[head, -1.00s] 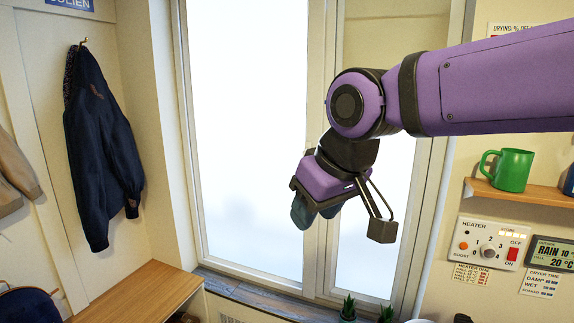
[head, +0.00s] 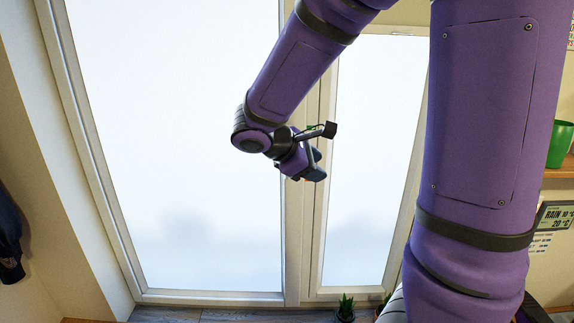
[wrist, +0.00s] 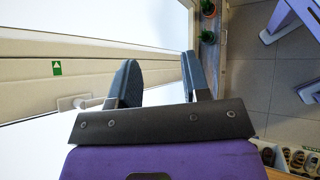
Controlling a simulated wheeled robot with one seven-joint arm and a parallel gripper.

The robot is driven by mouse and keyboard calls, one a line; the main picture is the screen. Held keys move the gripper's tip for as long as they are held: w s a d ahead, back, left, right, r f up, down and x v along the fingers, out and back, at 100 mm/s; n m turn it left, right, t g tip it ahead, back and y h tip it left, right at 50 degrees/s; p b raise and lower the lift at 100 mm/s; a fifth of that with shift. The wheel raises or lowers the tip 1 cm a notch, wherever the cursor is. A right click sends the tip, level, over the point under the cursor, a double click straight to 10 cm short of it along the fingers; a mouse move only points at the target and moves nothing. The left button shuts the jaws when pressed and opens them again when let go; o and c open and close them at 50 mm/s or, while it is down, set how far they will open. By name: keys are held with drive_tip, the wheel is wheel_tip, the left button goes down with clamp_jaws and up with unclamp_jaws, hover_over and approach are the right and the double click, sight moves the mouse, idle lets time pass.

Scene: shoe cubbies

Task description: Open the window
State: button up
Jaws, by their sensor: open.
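The window has a wide frosted left pane (head: 180,130) and a narrower right pane (head: 370,150) in pale frames, with upright frame members between them. My gripper (head: 318,165) is at these middle members. In the wrist view my gripper (wrist: 158,75) has its two dark fingers apart with no object seen between them. A pale window handle (wrist: 75,103) sits on the frame beside the left finger. Its lever reaches toward that finger, and its end is hidden there; I cannot tell whether they touch. A green arrow sticker (wrist: 57,68) is on the frame near the handle.
The window sill (head: 225,314) runs below, with a potted plant (head: 346,307) at its right part. A dark jacket (head: 10,235) hangs at far left. The wrist view shows shoes (wrist: 298,160) and tiled floor.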

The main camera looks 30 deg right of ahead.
drive_tip(key=w+a+f+n+t+h, duration=0.2)
drive_tip(key=w+f+n+t+h, duration=0.15)
drive_tip(key=w+n, duration=0.35)
drive_tip(key=w+a+f+n+t+h, duration=0.25)
drive_tip(key=w+f+n+t, duration=0.2)
drive_tip(key=w, duration=0.45)
drive_tip(key=shift+n+g, duration=0.3)
drive_tip(key=shift+n, duration=0.05)
drive_tip(key=x, duration=1.1)
drive_tip(key=shift+s+d+f, duration=0.15)
drive_tip(key=shift+s+f, duration=0.15)
drive_tip(key=shift+f, duration=0.1)
clamp_jaws()
